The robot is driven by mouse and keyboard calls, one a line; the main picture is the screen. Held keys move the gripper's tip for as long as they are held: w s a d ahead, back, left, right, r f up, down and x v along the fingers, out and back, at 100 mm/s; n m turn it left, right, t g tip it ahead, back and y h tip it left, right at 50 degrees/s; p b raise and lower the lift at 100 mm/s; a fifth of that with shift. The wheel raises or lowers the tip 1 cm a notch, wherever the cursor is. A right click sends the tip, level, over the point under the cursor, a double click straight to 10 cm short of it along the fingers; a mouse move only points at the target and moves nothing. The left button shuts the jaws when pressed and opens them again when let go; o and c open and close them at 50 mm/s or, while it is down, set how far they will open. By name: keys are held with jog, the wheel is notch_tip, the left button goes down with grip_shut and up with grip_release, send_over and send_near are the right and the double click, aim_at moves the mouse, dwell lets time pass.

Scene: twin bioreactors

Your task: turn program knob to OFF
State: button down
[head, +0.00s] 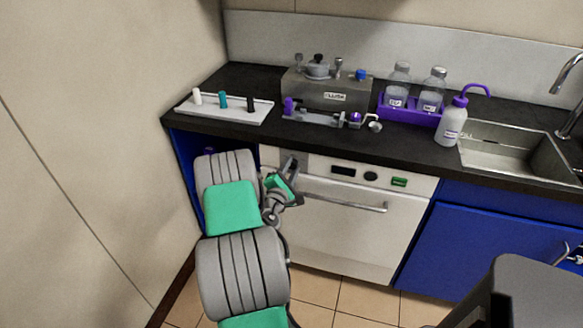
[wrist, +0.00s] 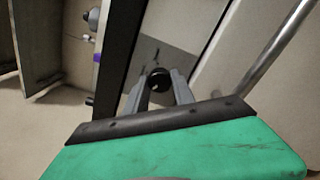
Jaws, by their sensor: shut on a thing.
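The white front-loading machine (head: 335,225) stands under the dark counter, with its control panel along the top. My gripper (head: 291,167) is at the left end of that panel. In the wrist view my gripper (wrist: 160,78) has its two grey fingers on either side of a dark round knob (wrist: 160,80), shut on it. In the head view this knob is hidden behind the gripper. I cannot read its marking or its pointer angle. A second dark round control (head: 371,176) shows farther right on the panel, between a dark display (head: 343,171) and a green-lit display (head: 399,182).
A bar handle (head: 345,204) runs across the machine door below my gripper; it also shows in the wrist view (wrist: 265,55). The counter edge (head: 300,146) overhangs just above. A blue cabinet (head: 470,240) stands to the right. The left wall is close to my arm.

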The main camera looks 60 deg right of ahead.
jog(key=shift+a+f, duration=0.1)
jog(key=shift+f, duration=0.05)
jog(key=c, duration=1.4)
grip_release()
jog(key=shift+w, duration=0.15)
jog(key=o, duration=0.3)
jog(key=shift+o, duration=0.2)
jog(key=shift+a, duration=0.25)
jog(key=s+a+b, duration=0.1)
jog(key=a, duration=0.6)
jog(key=shift+s, duration=0.3)
jog(key=shift+r, duration=0.2)
